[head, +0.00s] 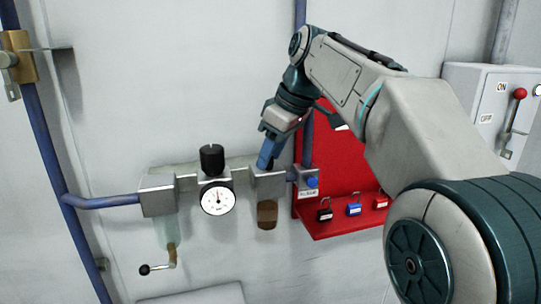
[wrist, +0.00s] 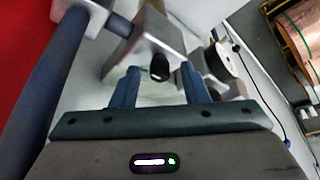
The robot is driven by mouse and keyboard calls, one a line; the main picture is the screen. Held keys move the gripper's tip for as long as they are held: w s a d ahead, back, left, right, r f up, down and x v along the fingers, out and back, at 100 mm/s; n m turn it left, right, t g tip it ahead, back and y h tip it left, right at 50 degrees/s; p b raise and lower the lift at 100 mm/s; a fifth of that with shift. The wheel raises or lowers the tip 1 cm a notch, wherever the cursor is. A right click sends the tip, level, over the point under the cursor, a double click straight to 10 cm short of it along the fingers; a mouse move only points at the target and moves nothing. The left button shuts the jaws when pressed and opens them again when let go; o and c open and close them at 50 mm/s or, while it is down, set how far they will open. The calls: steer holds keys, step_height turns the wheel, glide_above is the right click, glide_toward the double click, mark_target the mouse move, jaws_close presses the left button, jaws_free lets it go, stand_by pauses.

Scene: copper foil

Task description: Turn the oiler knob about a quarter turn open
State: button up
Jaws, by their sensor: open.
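The oiler is a grey block (head: 268,184) with a brown bowl (head: 267,214) under it, at the right end of the row of air units on the wall. In the wrist view its small black knob (wrist: 159,67) stands on the grey block (wrist: 150,42). In the head view my gripper hides the knob. My gripper (head: 267,163) is over the top of the oiler, pointing down. In the wrist view its two blue fingers (wrist: 157,78) are open, one on each side of the knob, with gaps showing. I cannot tell whether the fingertips reach down to the knob's height.
Left of the oiler are a regulator with a black knob (head: 212,160) and a gauge (head: 217,200), then a filter block (head: 158,195). Close right are a blue-button valve (head: 312,182) and a red padlock board (head: 345,160). A switch box (head: 485,75) is far right.

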steer(key=shift+a+f, duration=0.1)
steer(key=shift+f, duration=0.15)
jaws_close()
